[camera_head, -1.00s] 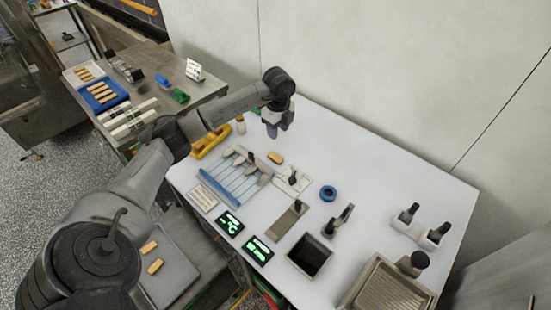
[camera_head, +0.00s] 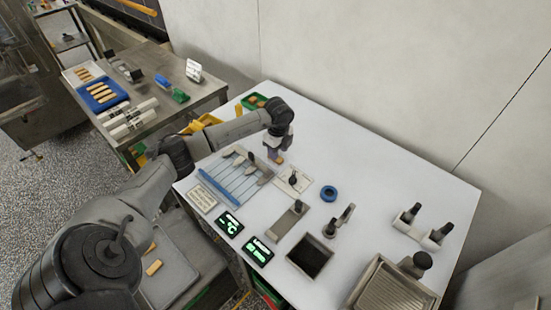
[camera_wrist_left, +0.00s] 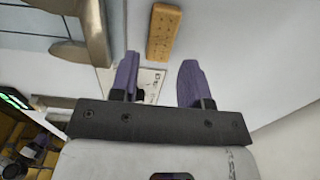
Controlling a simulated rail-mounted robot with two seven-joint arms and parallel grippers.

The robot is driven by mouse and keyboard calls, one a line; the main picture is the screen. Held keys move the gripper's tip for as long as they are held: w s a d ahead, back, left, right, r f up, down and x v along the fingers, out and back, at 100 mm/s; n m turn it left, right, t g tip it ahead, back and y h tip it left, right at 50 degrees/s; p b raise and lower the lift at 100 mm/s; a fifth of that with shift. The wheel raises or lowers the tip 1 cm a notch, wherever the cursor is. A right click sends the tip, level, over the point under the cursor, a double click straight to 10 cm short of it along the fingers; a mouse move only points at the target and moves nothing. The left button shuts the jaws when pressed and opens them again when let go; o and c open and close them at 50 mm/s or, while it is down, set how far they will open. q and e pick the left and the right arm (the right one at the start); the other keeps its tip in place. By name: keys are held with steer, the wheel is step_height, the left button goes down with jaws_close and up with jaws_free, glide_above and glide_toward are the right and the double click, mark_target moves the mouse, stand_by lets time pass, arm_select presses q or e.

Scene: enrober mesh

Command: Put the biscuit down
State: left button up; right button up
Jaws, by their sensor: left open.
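Nothing is held in the fingers. I cannot tell whether a fingertip touches the biscuit or the table.
A white card with a dark knob (camera_head: 292,181) and a blue ring (camera_head: 328,193) lie in front and right.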

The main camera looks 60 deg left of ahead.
arm_select(q)
step_height(320, 180, down, 4)
steer(key=shift+r, duration=0.2)
steer(key=c, duration=0.5)
steer(key=shift+r, duration=0.2)
